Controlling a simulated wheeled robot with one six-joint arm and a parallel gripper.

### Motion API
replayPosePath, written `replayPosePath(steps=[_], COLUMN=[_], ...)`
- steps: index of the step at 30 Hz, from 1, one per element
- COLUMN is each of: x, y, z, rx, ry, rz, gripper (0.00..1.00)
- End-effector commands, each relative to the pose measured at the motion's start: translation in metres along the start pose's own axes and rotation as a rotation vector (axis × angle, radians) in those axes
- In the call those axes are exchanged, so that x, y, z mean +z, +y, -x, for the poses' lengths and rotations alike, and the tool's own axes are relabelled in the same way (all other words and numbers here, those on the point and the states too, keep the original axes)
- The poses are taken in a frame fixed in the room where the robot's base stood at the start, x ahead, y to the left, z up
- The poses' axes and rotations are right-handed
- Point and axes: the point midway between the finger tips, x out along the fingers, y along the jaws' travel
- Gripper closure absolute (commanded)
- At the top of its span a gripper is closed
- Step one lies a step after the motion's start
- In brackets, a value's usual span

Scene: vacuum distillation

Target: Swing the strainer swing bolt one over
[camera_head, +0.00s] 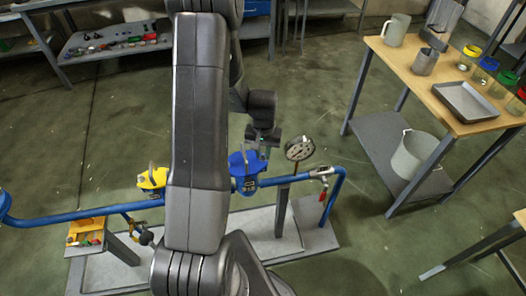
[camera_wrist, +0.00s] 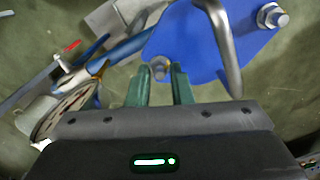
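The blue strainer (camera_head: 246,168) sits on the blue pipe in the head view, partly hidden by my arm. Its flat blue cover (camera_wrist: 190,45) fills the upper middle of the wrist view. One swing bolt with a nut (camera_wrist: 159,68) is at the cover's near edge, between the two green fingers of my gripper (camera_wrist: 160,72). The fingers are apart, one on each side of it; I cannot tell whether they touch it. A second bolt and nut (camera_wrist: 272,16) is at the cover's far right. My gripper (camera_head: 262,140) is just above the strainer in the head view.
A grey curved handle (camera_wrist: 226,45) rises beside the fingers, over the cover. A pressure gauge (camera_head: 300,148) and a red-handled valve (camera_head: 322,182) are close on the right. A yellow fitting (camera_head: 152,178) is on the pipe at left. A wooden-topped table (camera_head: 445,95) stands at right.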

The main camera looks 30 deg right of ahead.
Motion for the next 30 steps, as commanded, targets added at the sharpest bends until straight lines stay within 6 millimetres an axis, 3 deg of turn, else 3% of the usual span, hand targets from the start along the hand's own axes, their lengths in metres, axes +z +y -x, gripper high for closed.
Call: replayPosePath(steps=[16,28,29,30], x=[-0.007,-0.008,-0.008,-0.008], y=[0.02,0.02,0.02,0.02], z=[-0.004,-0.003,-0.003,-0.003], rx=[-0.221,-0.246,-0.245,-0.245], ry=[-0.094,-0.102,-0.102,-0.102], rz=[-0.007,-0.002,-0.002,-0.002], gripper=[1.0,1.0,0.77,0.7])
